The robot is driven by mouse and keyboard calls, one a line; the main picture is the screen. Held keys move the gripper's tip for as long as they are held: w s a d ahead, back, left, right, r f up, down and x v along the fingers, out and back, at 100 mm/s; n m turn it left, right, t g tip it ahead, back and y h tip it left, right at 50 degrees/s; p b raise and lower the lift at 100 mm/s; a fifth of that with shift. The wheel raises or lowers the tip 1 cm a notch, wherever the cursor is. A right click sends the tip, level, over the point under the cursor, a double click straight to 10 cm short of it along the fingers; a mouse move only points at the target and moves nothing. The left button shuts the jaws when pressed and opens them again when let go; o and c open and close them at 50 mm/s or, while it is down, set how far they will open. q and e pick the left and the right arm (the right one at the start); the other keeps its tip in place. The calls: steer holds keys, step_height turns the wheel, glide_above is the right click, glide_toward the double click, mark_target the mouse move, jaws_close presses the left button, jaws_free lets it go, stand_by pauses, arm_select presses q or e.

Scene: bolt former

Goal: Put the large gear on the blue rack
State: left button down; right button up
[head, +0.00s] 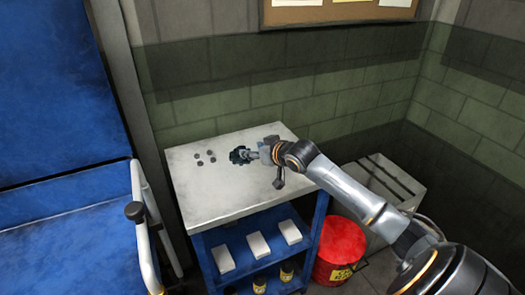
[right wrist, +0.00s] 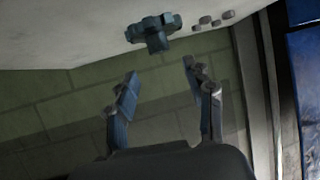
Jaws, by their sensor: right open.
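The large gear (head: 240,155) is dark and toothed with a raised hub. It rests on the pale top of the blue rack (head: 197,205), near the middle of that top. My right gripper (head: 254,155) is just right of the gear in the head view. In the right wrist view, which is upside down, my right gripper (right wrist: 159,70) has its two fingers spread with nothing between them. The gear (right wrist: 154,32) lies ahead of the fingertips with a visible gap. My left gripper is not in view.
Several small dark parts (head: 205,158) lie on the rack top, left of the gear. White boxes (head: 258,245) sit on the shelf below. A red bin (head: 341,245) and a pale crate (head: 385,180) stand to the right. A blue machine (head: 60,100) stands at left.

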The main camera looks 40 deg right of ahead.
steer(key=shift+v, duration=2.55)
